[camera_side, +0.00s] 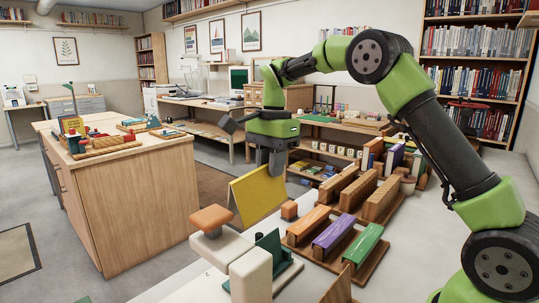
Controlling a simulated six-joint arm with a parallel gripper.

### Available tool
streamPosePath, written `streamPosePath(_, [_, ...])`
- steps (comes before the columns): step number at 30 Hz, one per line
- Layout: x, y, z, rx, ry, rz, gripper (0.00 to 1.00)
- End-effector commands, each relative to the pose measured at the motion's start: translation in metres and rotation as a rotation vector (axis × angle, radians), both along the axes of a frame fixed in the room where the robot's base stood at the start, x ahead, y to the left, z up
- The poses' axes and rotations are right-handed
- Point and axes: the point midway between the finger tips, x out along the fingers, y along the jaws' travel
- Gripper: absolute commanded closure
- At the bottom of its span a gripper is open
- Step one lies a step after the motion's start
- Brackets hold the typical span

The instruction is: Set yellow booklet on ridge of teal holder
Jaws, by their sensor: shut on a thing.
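My gripper (276,166) points down and is shut on the top edge of a yellow booklet (258,194). The booklet hangs tilted in the air, left of the wooden racks and above the near table. A brighter green ridged block (362,245) lies farther right in a wooden tray, beside a purple block (333,234) and an orange block (308,222).
A cream block (250,276) and an orange-topped post (211,219) stand at the table's near left. Ridged wooden racks (361,192) and upright books (394,158) stand behind the tray. A separate wooden counter (130,195) is at the left.

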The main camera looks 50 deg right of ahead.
Motion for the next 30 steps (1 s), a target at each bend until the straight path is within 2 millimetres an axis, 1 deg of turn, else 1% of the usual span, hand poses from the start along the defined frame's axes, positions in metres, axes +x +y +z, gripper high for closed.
streamPosePath(1, [-0.002,-0.001,-0.011,0.023,0.004,-0.009,1.0])
streamPosePath(3, [-0.002,-0.002,-0.021,0.047,0.0,-0.018,1.0])
streamPosePath(15, [-0.003,-0.002,-0.064,0.066,-0.006,-0.026,1.0])
streamPosePath(21, [-0.002,-0.002,-0.074,0.065,-0.008,-0.026,1.0])
streamPosePath(30, [-0.002,-0.002,-0.074,0.065,-0.009,-0.027,1.0])
